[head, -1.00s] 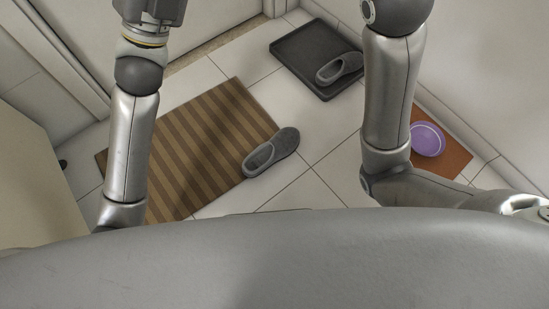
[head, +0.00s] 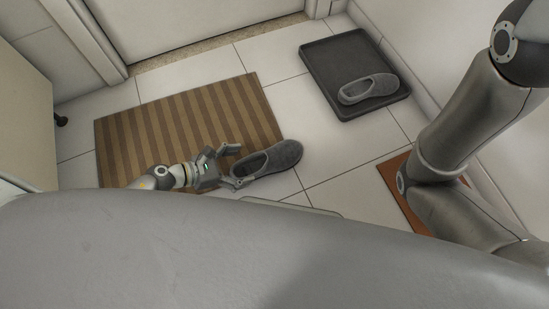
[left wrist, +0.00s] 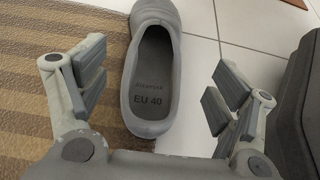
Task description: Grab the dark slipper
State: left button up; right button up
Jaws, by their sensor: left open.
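A dark grey slipper (head: 268,160) lies at the right edge of the striped mat, partly on the tiles. In the left wrist view the slipper (left wrist: 152,75) shows its open heel toward me, with "EU 40" on the insole. My left gripper (head: 232,164) is open beside its heel end. In the left wrist view the fingers of my left gripper (left wrist: 152,85) stand apart on either side of the slipper, with nothing between the pads touching it that I can see. A second grey slipper (head: 368,88) lies on the black tray. My right gripper is out of view.
The brown striped mat (head: 190,110) lies on white tiles. The black tray (head: 325,60) is at the back right by the wall. An orange-brown mat (head: 398,190) is partly hidden by my right arm. Tiles between mat and tray are clear.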

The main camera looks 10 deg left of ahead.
aim_at(261, 160)
pick_arm(q)
jog(key=shift+x, duration=1.05)
jog(key=b+x, duration=0.3)
jog(key=x, duration=0.1)
jog(key=shift+w+f, duration=0.1)
jog(key=shift+w, duration=0.1)
jog(key=shift+w+d+f, duration=0.15)
jog(key=shift+w+d, duration=0.15)
jog(key=shift+d, duration=0.15)
jog(key=shift+c, duration=0.4)
jog(key=c, duration=1.1)
